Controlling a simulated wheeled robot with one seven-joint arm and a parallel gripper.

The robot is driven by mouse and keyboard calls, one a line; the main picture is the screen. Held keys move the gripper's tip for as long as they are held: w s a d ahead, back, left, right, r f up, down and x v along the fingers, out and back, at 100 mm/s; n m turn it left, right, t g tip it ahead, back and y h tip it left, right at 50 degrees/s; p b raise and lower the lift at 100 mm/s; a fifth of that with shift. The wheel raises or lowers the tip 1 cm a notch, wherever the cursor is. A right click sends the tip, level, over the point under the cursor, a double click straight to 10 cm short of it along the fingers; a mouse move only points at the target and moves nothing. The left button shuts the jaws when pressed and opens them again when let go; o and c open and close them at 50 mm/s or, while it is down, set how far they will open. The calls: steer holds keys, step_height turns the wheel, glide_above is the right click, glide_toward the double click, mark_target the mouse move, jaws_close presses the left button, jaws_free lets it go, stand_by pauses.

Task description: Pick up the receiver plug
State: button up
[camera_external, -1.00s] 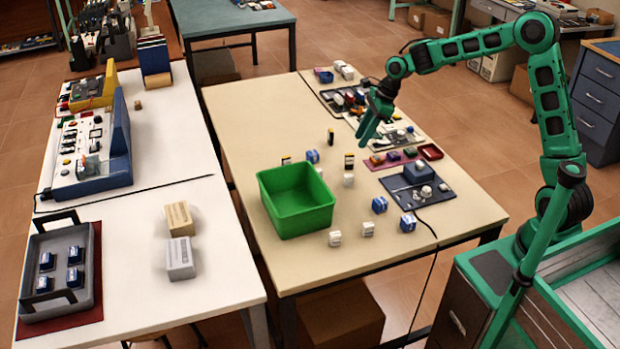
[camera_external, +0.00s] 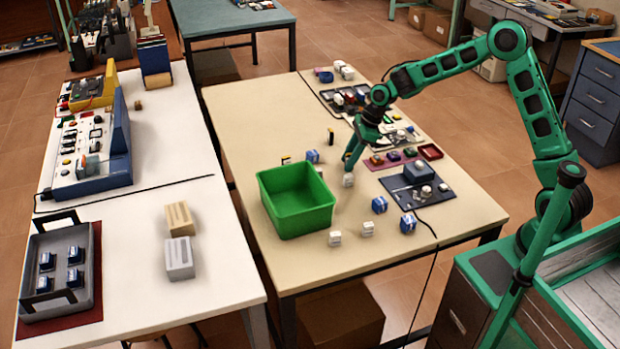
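My gripper (camera_external: 351,162) points down low over the beige table (camera_external: 240,105), right of the green bin. Its fingertips are close to a small white block (camera_external: 348,181). A small black and yellow block that stood at this spot is now hidden behind the gripper. I cannot tell whether the fingers are open or closed on it. I cannot tell which small block is the receiver plug.
A green bin (camera_external: 297,222) stands left of my gripper. Blue and white blocks (camera_external: 379,205) and white blocks (camera_external: 335,239) lie in front. A dark mat (camera_external: 437,202) with a device and a red mat (camera_external: 384,164) lie to the right. The left part of the table is clear.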

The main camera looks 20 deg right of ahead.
steer(key=shift+c, duration=0.6)
jaws_close()
steer(key=shift+r, duration=0.2)
